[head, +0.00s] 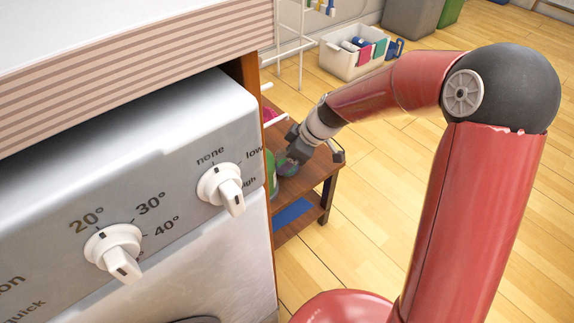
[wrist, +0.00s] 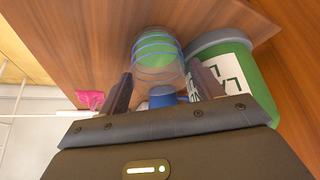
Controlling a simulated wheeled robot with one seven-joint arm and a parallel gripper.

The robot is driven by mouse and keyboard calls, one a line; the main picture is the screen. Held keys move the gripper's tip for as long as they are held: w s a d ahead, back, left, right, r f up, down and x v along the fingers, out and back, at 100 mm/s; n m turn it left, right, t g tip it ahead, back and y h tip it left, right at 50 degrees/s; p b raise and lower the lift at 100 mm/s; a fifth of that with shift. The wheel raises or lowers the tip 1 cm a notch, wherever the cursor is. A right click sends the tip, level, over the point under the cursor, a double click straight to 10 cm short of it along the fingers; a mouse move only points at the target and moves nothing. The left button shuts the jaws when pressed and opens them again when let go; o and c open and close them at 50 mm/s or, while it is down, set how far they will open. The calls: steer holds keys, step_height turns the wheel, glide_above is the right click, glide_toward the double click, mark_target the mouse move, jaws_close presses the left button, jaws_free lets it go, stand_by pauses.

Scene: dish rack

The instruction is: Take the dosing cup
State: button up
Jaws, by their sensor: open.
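The dosing cup (wrist: 158,52), clear with blue rings, shows in the wrist view on a wooden surface, with green visible through it. A small blue piece (wrist: 161,96) shows at its near side; I cannot tell if it belongs to the cup. My gripper (wrist: 163,84) is open, with one finger to the left and one to the right at the cup's near end. Contact cannot be told. In the head view my gripper (head: 297,152) is low over the small wooden table (head: 318,174), and the cup is mostly hidden there.
A green container with a white label (wrist: 232,75) stands close to the right finger. A pink item (wrist: 90,98) lies to the left. The washing machine (head: 150,180) stands left of the table. A white bin (head: 345,65) is behind; open floor lies right.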

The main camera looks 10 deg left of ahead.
steer(key=shift+a+f, duration=0.3)
steer(key=shift+f, duration=0.15)
steer(key=c, duration=0.9)
steer(key=shift+o, duration=0.2)
steer(key=shift+r, duration=0.15)
